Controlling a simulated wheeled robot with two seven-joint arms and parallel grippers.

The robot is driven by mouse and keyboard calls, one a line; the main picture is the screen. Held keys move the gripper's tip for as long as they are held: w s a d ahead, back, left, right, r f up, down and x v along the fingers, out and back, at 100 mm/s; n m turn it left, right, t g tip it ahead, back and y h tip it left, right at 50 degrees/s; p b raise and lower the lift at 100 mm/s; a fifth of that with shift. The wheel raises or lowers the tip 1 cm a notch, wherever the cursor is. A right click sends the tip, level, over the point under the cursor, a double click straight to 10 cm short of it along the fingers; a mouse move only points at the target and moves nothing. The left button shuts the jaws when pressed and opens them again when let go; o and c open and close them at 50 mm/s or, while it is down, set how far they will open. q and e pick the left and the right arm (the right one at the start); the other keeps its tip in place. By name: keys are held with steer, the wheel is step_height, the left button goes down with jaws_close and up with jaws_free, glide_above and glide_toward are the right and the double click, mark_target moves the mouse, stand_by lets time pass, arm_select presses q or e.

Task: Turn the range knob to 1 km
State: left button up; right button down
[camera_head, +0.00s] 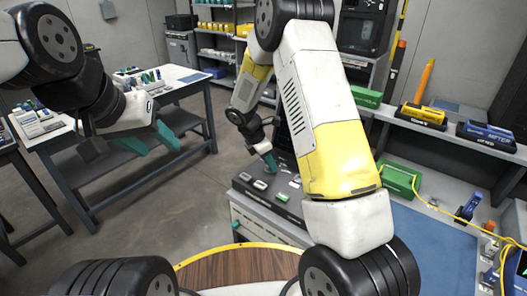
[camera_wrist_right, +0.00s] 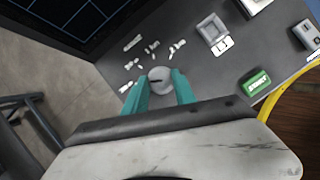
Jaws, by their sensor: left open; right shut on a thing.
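The range knob (camera_wrist_right: 160,76) is a round grey knob with a dark pointer line, on a dark panel with small white labels around it in the right wrist view. My left gripper (camera_head: 152,138) is open and empty, in the air at the left, away from the panel.
The wrist view shows a dark gridded screen (camera_wrist_right: 75,20), a square grey control (camera_wrist_right: 212,30) and a green control (camera_wrist_right: 256,82) around the knob. A white-topped table (camera_head: 178,80) stands back left; a blue-matted bench (camera_head: 445,245) is at right.

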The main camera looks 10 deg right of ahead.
mark_target(264, 165)
steer(key=m+g, duration=0.1)
steer(key=m, duration=0.2)
steer(key=shift+w+m, duration=0.15)
steer(key=shift+m, duration=0.15)
steer(key=m+g, duration=0.1)
steer(key=m, duration=0.2)
steer(key=shift+w+m+g, duration=0.15)
steer(key=shift+m+g, duration=0.25)
steer(key=m+g, duration=0.1)
steer(key=m, duration=0.2)
steer(key=shift+w+m+y, duration=0.1)
steer(key=shift+m+y, duration=0.2)
steer(key=shift+y, duration=0.1)
steer(key=shift+w+d+m+g+y, duration=0.1)
steer(key=shift+m+g+y, duration=0.2)
steer(key=shift+m, duration=0.65)
steer(key=shift+d+m+g+y, duration=0.1)
steer(key=shift+m+g+y, duration=0.15)
steer(key=shift+m, duration=1)
steer(key=c, duration=1)
jaws_free()
steer(key=shift+v, duration=3.95)
